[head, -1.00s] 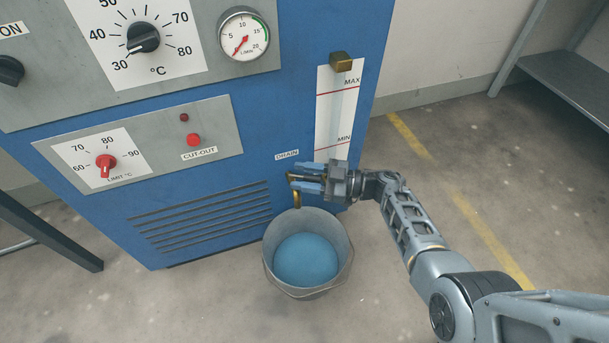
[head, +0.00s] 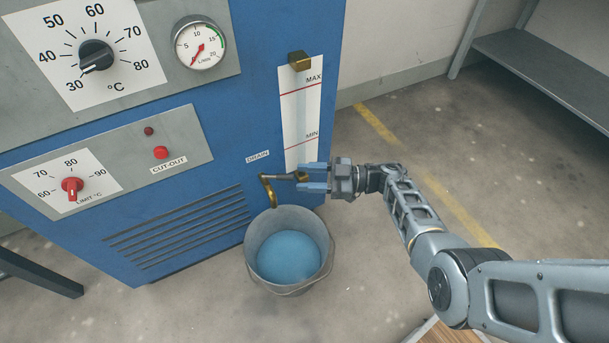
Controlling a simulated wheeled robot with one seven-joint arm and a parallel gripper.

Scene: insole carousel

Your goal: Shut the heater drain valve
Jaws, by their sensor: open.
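The brass drain valve (head: 269,190) sticks out low on the blue heater, under the DRAIN label (head: 258,157). Its spout points down over the bucket. Its grey lever (head: 283,177) lies roughly level in the picture, pointing right toward my gripper (head: 303,178). My gripper is open, its two blue fingers one above the other, at the lever's right end. A yellowish bit shows between the fingertips; I cannot tell whether they touch the lever. No stream of water is visible from the spout.
A grey bucket (head: 318,229) holding blue water stands under the spout, below my gripper. The sight gauge (head: 300,118) marked MAX and MIN is just above it. A grey shelf (head: 545,75) stands at the right. Floor between is clear.

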